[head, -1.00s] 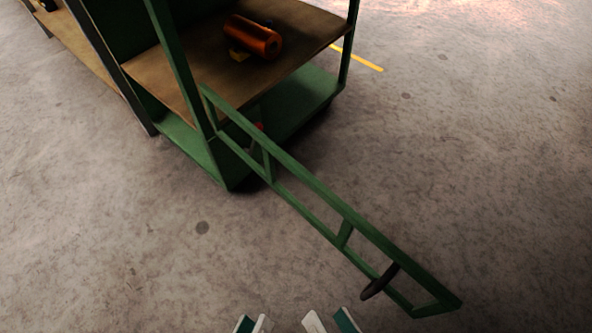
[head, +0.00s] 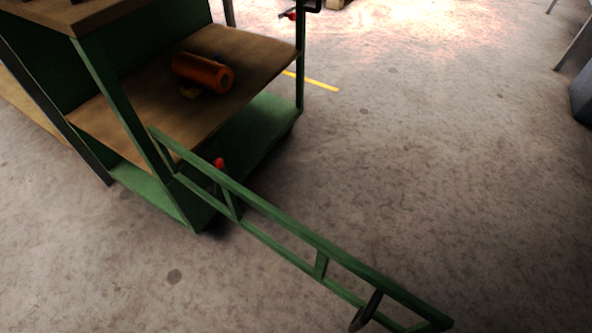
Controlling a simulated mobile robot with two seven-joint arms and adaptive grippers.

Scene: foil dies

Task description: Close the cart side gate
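The green side gate (head: 272,216) is a ladder-like frame hinged at the near left post of the green cart (head: 121,108). It stands swung open, reaching out from the cart toward the lower right over the floor. A small red part (head: 218,163) shows behind the gate near the hinge side. Another red part (head: 291,15) is on the cart's far right post. Neither of my grippers is in view.
An orange-copper foil roll (head: 202,73) lies on the cart's brown shelf (head: 125,105). The concrete floor (head: 430,170) right of the gate is clear. A yellow line (head: 315,81) runs on the floor behind the cart. Dark furniture stands at the right edge.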

